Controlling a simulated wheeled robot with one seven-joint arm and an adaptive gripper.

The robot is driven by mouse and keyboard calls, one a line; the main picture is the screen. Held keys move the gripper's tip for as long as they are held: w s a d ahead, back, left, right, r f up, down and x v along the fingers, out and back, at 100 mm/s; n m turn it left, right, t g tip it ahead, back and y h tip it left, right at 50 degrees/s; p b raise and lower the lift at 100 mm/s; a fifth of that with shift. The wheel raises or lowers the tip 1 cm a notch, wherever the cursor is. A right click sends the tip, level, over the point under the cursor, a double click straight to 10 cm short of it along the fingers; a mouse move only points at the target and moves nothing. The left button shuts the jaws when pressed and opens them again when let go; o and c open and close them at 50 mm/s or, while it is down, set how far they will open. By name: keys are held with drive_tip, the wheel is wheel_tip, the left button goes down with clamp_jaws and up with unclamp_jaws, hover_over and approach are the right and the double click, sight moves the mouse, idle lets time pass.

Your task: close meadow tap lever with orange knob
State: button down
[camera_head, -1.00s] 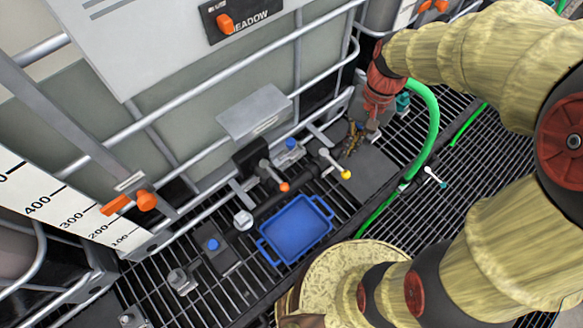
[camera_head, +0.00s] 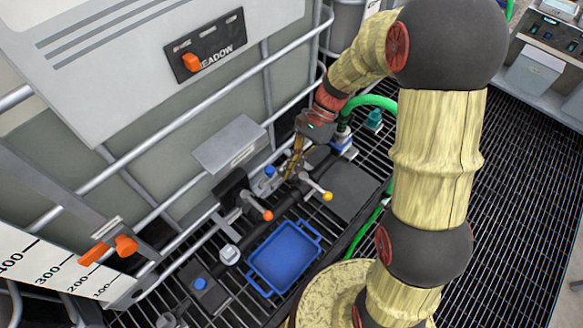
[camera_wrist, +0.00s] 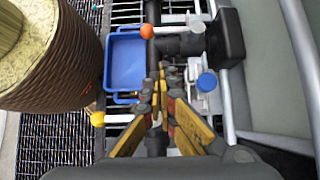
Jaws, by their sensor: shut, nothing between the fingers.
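The meadow tote carries a dark label plate (camera_head: 206,47) with the word MEADOW. Below it, the tap lever with an orange knob (camera_head: 267,215) sticks out from a black tap body (camera_head: 231,187); the orange knob (camera_wrist: 147,31) is at the top middle of the wrist view. A second lever with a yellow knob (camera_head: 327,196) lies to its right in the head view. My gripper (camera_head: 290,176) is shut and empty, near the yellow-knob lever and apart from the orange knob. In the wrist view my gripper's fingers (camera_wrist: 163,75) point up toward the pipe below the orange knob.
A blue tray (camera_head: 284,257) sits on the grating below the levers. Blue caps (camera_head: 269,171) and a dark pipe run beside the taps. The tote's metal cage bars (camera_head: 180,100) stand close behind. A green hose (camera_head: 372,101) curves at the right. Open grating lies at the far right.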

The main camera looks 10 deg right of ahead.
sight(256, 205)
drive_tip(key=b+x, duration=0.1)
drive_tip(key=x, duration=0.6)
drive_tip(key=shift+s+a+f+b, duration=0.1)
drive_tip(key=shift+s+a+b, duration=0.3)
drive_tip(key=shift+s+a, duration=0.6)
drive_tip(key=shift+a, duration=0.4)
drive_tip(key=shift+s+a+m, duration=0.15)
drive_tip(key=shift+s+m, duration=0.1)
drive_tip(key=shift+m, duration=0.15)
